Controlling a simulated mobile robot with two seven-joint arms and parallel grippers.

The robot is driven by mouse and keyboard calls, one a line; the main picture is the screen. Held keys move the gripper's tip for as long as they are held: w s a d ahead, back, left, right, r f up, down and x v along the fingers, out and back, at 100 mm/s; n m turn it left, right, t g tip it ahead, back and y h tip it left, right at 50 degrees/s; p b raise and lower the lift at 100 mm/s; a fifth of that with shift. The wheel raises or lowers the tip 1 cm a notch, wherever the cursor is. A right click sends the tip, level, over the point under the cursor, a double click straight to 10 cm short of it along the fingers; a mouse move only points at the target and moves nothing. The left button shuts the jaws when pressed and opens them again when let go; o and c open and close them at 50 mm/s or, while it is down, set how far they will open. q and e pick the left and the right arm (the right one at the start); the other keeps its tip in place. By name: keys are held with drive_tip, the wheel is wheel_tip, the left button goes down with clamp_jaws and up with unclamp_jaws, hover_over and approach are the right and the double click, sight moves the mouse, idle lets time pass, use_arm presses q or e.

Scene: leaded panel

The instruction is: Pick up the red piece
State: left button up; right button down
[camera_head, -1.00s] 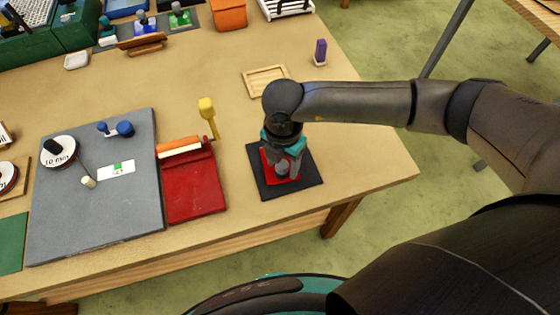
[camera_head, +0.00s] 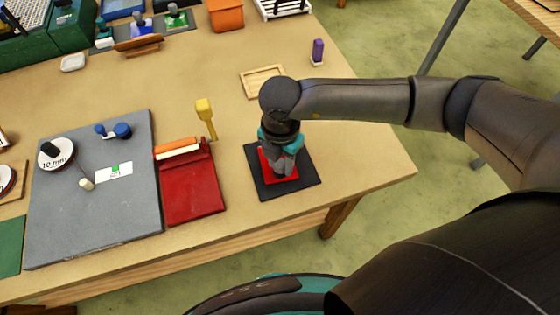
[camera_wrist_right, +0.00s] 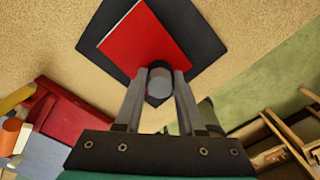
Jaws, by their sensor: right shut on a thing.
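The red piece (camera_head: 291,178) is a flat red square lying on a black mat (camera_head: 308,181) near the table's front right. In the right wrist view the red piece (camera_wrist_right: 140,42) lies on the mat (camera_wrist_right: 204,42), just beyond the fingertips. My right gripper (camera_head: 281,166) points down over it and partly hides it. In the right wrist view the gripper (camera_wrist_right: 160,76) is shut on a grey round-topped object (camera_wrist_right: 159,80) at the red piece's near edge. Whether that object is attached to the piece cannot be told. My left gripper is not in view.
A dark red folder-like block (camera_head: 190,190) lies left of the mat, beside a grey board (camera_head: 80,220). A yellow tool (camera_head: 205,112) and a shallow wooden tray (camera_head: 262,83) lie behind. The tabletop right of the mat is clear.

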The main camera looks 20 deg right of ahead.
sight(281, 162)
wheel_tip(281, 162, up, 20)
drive_tip(key=shift+f, duration=0.25)
drive_tip(key=c, duration=1.1)
unclamp_jaws()
clamp_jaws()
